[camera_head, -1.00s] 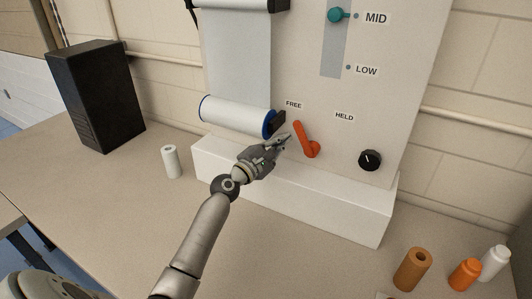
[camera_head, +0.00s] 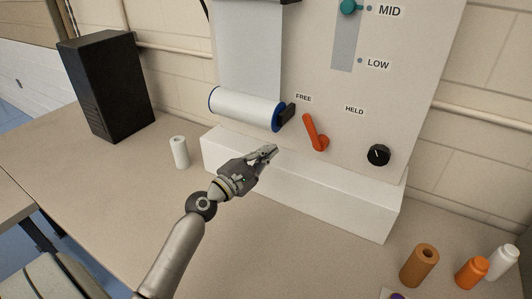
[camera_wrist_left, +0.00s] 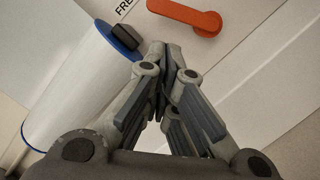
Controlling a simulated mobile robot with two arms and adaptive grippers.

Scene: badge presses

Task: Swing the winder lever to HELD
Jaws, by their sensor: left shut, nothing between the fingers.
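The orange-red winder lever (camera_head: 314,132) is on the front of the pale panel (camera_head: 421,60), tilted up and left toward the FREE label (camera_head: 303,98). The HELD label (camera_head: 354,110) is to its right. In the left wrist view the lever (camera_wrist_left: 187,16) shows at the top, beyond the fingertips. My left gripper (camera_head: 270,150) is shut and empty, left of and below the lever and apart from it. Its closed fingers (camera_wrist_left: 158,50) also show in the left wrist view. My right gripper is not in view.
A white roll (camera_head: 245,107) with blue ends is left of the lever. A black knob (camera_head: 378,155) is to the right. A white ledge (camera_head: 300,185) juts out below. A small white cylinder (camera_head: 180,152), brown tube (camera_head: 419,265) and orange bottle (camera_head: 472,272) stand on the table.

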